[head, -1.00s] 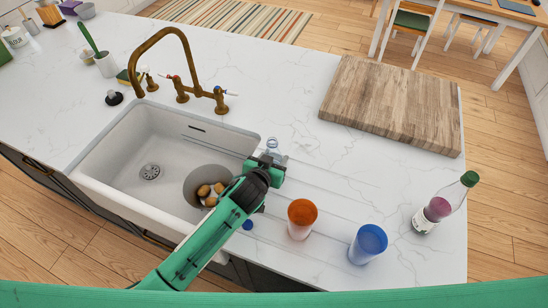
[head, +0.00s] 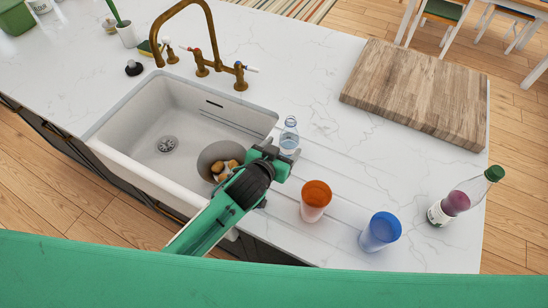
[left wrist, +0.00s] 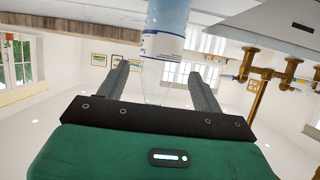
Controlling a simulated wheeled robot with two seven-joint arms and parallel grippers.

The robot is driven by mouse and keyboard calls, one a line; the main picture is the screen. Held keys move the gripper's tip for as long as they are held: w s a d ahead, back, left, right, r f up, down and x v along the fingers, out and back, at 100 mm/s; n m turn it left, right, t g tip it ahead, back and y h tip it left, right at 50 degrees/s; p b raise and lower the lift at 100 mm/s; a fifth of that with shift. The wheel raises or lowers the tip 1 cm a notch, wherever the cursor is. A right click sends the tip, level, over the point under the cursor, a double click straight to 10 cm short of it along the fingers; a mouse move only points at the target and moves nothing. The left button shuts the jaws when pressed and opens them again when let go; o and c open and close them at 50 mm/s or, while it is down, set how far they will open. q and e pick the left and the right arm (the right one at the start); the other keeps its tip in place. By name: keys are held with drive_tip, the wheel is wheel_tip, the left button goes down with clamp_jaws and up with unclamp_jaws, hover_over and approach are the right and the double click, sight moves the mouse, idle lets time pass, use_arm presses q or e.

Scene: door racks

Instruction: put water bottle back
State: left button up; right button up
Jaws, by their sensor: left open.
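A clear water bottle (head: 289,135) with a bluish tint stands upright on the white counter, just right of the sink. My left gripper (head: 283,158) is open beside it, on the near side, and hides its lower part. In the left wrist view the scene is upside down. There the bottle (left wrist: 164,42), with a blue and white label band, shows in the gap between the open fingers (left wrist: 158,72), near their tips. I see no finger closed on it. My right gripper is not in view.
An orange cup (head: 315,200) and a blue cup (head: 380,232) stand near the gripper. A green-capped bottle (head: 464,196) is at the right edge. The sink (head: 160,112) with a brass faucet (head: 208,50) is left. A wooden board (head: 420,92) lies behind.

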use_arm(q)
drive_tip(key=shift+b+v, duration=0.45)
drive_tip(key=shift+v, duration=2)
